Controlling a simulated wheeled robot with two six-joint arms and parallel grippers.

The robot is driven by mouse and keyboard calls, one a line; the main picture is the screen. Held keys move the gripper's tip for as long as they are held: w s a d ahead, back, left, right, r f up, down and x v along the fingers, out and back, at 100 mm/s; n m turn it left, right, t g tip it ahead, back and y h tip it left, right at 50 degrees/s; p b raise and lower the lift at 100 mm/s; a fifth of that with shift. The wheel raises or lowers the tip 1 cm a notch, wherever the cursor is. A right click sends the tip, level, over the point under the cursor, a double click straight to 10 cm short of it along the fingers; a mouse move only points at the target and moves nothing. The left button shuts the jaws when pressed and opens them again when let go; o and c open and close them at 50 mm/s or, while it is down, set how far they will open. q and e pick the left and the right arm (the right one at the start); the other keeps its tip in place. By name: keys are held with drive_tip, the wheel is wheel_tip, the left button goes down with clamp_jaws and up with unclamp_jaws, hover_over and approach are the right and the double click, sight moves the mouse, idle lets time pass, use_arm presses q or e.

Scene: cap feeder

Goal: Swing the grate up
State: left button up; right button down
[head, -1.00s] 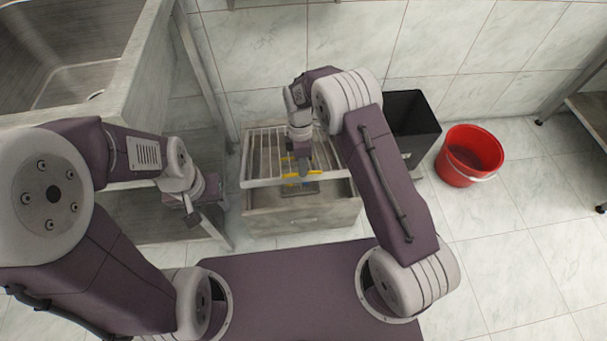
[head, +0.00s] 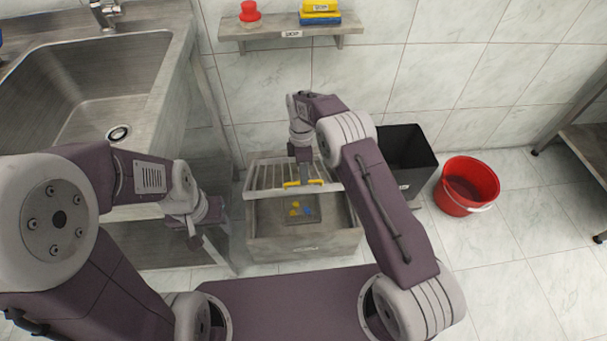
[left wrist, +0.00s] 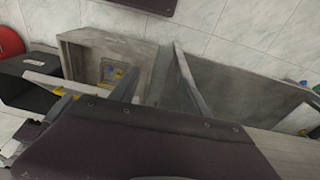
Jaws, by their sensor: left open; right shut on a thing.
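The grate (head: 282,177), a panel of pale bars with a yellow handle (head: 290,184), sits over a grey open-topped box (head: 335,246) on the floor. It is raised at its front edge, with the box's inside visible below it. My right gripper (head: 304,180) is shut on the yellow handle from above. In the left wrist view the grate's pale front edge (left wrist: 50,83) stands clear of the box (left wrist: 90,38). Inside the box is a small dark tray (head: 302,220) with blue and yellow pieces. My left gripper (head: 194,241) is open and empty, left of the box.
A steel sink (head: 95,95) stands at the left. A black bin (head: 408,160) is right of the box, with a red bucket (head: 468,186) beyond it. A wall shelf (head: 288,31) holds a red item and a yellow and blue stack.

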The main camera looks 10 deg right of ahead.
use_arm(q)
drive_tip(key=shift+f, duration=0.1)
drive_tip(key=c, duration=0.5)
drive_tip(key=shift+s+f+m, duration=0.15)
drive_tip(key=shift+f+m, duration=0.1)
drive_tip(key=shift+m, duration=0.35)
drive_tip(key=c, duration=0.5)
drive_tip(key=f+m+y, duration=0.1)
drive_tip(key=m, duration=0.2)
drive_tip(key=w+f+m+y, duration=0.1)
drive_tip(key=m, duration=0.2)
drive_tip(key=a+f+m+y, duration=0.1)
drive_tip(key=m+y, duration=0.1)
drive_tip(key=m, duration=0.1)
drive_tip(key=shift+w+f+m+g, duration=0.1)
drive_tip(key=shift+w+m+g, duration=0.15)
drive_tip(key=shift+m+g, duration=0.05)
clamp_jaws()
drive_tip(key=w+d+f+m+t, duration=0.5)
drive_tip(key=w+d+m, duration=0.4)
drive_tip(key=m, duration=0.7)
drive_tip(key=s+d+f+m+t+h, duration=0.2)
drive_tip(key=d+f+m+h, duration=0.25)
drive_tip(key=d+m, duration=0.6)
drive_tip(key=w+d+f+n, duration=0.1)
drive_tip(key=w+f, duration=0.4)
drive_tip(key=w, duration=0.2)
drive_tip(key=shift+w+d+y, duration=0.35)
drive_tip(key=shift+w, duration=0.05)
